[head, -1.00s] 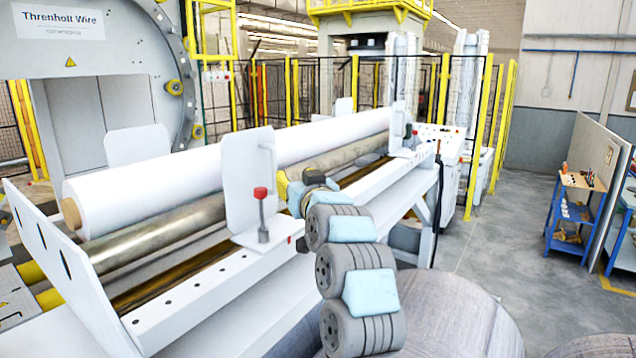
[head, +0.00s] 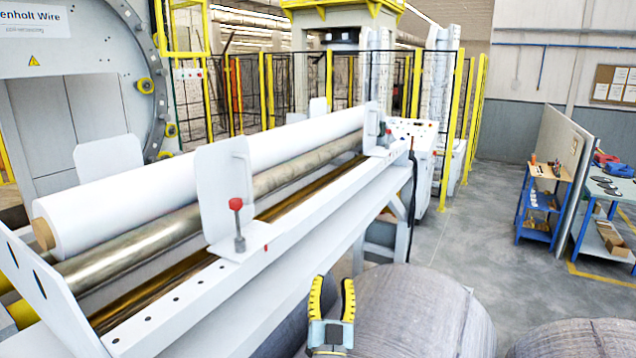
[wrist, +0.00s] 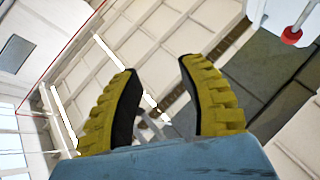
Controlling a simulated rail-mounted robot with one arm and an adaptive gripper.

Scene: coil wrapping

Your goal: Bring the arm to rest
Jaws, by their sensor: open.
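My gripper (head: 332,285) shows at the bottom middle of the head view, with two yellow and black fingers pointing up. The fingers are spread apart with nothing between them. In the head view it appears in front of the grey wrapped coils, right of the long white machine frame. In the wrist view my gripper (wrist: 160,85) is also open and empty, with roof panels and bright light strips beyond the fingertips. The rest of my arm is out of the head view.
A white roll (head: 200,180) lies on the machine beside metal rollers. A red-knobbed lever (head: 237,215) stands on the machine's near edge. Large grey coils (head: 410,310) fill the lower right. A blue cart (head: 540,200) and a workbench (head: 608,205) stand at right, with open floor before them.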

